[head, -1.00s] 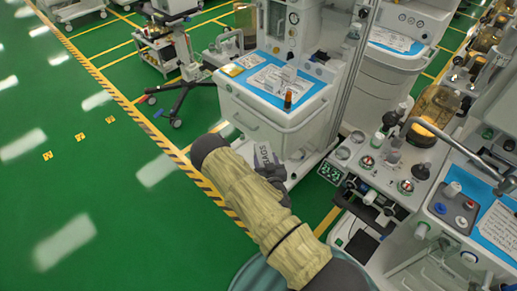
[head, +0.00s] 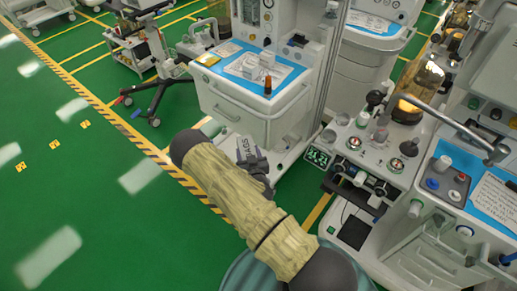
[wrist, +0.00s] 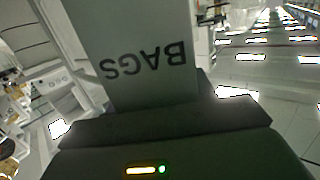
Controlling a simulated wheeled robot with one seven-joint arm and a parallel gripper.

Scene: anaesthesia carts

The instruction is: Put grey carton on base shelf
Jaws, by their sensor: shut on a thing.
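The grey carton (head: 242,148), marked BAGS, is in my gripper (head: 256,162) in the head view. My gripper is shut on it, and the dark fingers hide its lower part. In the wrist view the carton (wrist: 130,45) rises from between the dark fingers (wrist: 160,122), its lettering upside down. The base shelf (head: 288,155) is the low white ledge at the foot of the middle cart. The carton appears just in front of and left of this shelf, below the cart's drawer. My forearm and gripper hide part of the shelf; I cannot tell the gap between carton and shelf.
The middle cart's drawer front (head: 236,118) overhangs the base. Another machine (head: 375,165) stands close on the right. Green floor (head: 85,200) is open on the left.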

